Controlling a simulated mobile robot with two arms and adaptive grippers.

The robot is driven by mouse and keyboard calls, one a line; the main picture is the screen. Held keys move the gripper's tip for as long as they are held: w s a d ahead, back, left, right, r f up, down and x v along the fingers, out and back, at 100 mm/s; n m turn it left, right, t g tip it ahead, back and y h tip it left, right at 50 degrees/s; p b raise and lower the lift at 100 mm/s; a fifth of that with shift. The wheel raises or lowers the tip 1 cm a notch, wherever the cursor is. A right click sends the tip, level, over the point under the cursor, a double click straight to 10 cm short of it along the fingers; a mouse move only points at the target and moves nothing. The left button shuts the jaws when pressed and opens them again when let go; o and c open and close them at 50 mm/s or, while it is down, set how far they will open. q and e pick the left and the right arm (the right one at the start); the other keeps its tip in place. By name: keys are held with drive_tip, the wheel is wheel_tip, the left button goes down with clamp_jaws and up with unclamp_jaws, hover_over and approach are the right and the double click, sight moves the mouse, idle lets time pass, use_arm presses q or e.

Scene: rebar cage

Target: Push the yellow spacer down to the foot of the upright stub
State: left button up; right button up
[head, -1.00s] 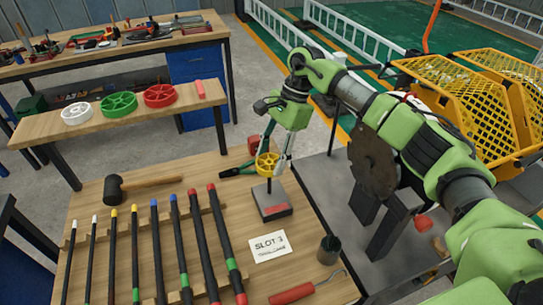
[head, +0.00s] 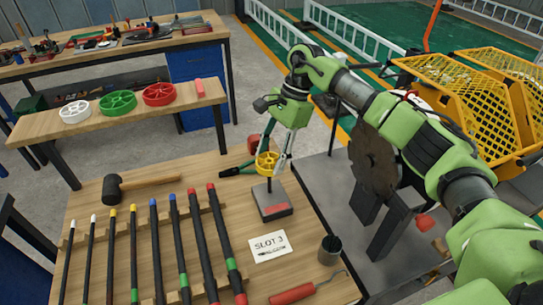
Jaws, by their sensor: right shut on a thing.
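The yellow spacer (head: 267,163) is a small spoked wheel around the upper part of the upright stub (head: 269,186). The dark stub rises from a grey block (head: 272,205) with a red label on the wooden bench, and a length of it shows bare below the spacer. My right gripper (head: 276,161) comes down from above and is shut on the spacer, with a pale finger against its right side. The stub's top is hard to make out behind the spacer and fingers. My left gripper is out of view.
A card reading SLOT 3 (head: 270,246) lies in front of the block. A dark cup (head: 329,250) and a red-handled hook (head: 292,294) are nearer. Several capped bars lie on racks to the left, beside a mallet (head: 113,188).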

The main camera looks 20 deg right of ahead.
sight(272, 191)
idle(0.8)
drive_tip(key=shift+f+b, duration=4.35)
drive_tip(key=shift+f, duration=0.95)
drive_tip(key=o, duration=1.2)
drive_tip(key=shift+c, duration=0.2)
drive_tip(key=v, duration=1.2)
